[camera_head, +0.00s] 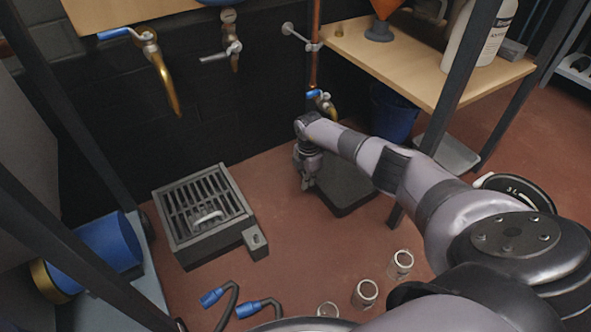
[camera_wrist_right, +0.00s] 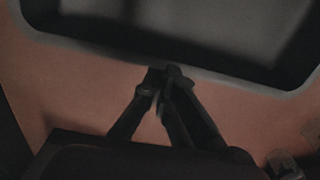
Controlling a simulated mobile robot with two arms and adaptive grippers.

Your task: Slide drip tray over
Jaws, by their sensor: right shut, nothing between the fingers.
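A dark, low tray with rounded corners, which looks like the drip tray (camera_head: 347,193), lies on the floor under the wooden bench. It also fills the top of the wrist view, where its near rim (camera_wrist_right: 190,66) shows as a pale edge. My right gripper (camera_head: 306,184) points down at the tray's left side. In the wrist view the right gripper (camera_wrist_right: 164,72) is shut and empty, its fingertips at the near rim; I cannot tell whether they touch it. My forearm partly hides the tray's right side. My left gripper is out of view.
A grated drain box (camera_head: 170,219) with a handle stands on the floor to the left. A blue bucket (camera_head: 393,112) is behind the tray. Dark posts flank the area. Floor between drain box and tray is clear.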

